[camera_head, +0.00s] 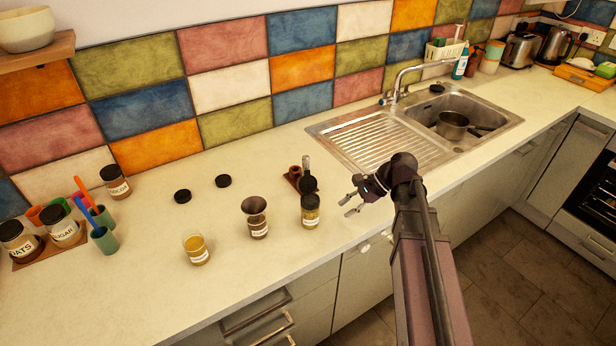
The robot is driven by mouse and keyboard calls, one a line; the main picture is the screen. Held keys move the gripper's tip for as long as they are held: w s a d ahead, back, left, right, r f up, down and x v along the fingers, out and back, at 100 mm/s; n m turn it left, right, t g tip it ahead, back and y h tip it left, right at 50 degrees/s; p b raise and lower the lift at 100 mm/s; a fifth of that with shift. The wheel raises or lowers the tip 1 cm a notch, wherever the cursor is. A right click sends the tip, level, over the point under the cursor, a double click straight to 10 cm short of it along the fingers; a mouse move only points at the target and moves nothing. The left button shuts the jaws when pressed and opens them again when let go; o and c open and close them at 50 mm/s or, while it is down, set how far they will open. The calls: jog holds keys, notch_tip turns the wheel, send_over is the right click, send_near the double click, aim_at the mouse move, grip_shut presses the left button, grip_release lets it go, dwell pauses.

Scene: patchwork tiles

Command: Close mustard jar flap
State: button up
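No jar label reads clearly as mustard. A glass jar (196,249) with yellow contents and a pale label stands with no lid seen on it, left of centre on the counter. A second jar (310,213) with yellow-green contents and a dark top stands nearer my gripper; I cannot tell if its top has a flap raised. My gripper (348,204) is right of this second jar, apart from it, near the counter's front edge. Its fingers are spread and empty.
A jar with a dark funnel (255,207) stands between the two jars. Dark lids (182,196) lie behind. A small brown board (291,180) holds upright items behind the second jar. The sink (465,112) is right. Counter space (120,290) at front left is clear.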

jog(key=w+r+m+y+b, duration=0.2)
jog(key=w+m+y, duration=0.2)
jog(key=m+g+y+b, duration=0.2)
jog(key=m+y, duration=0.2)
jog(key=m, duration=0.1)
send_near(308, 182)
jog(key=w+d+r, duration=0.1)
jog(key=w+d, duration=0.1)
jog(key=d, duration=0.1)
jog(key=shift+w+d+r+y, duration=0.1)
jog(key=shift+d+r+y, duration=0.15)
jog(key=shift+r, duration=0.35)
jog(key=shift+a, duration=0.15)
jog(key=x, duration=1.3)
jog(key=shift+a, duration=0.3)
grip_shut()
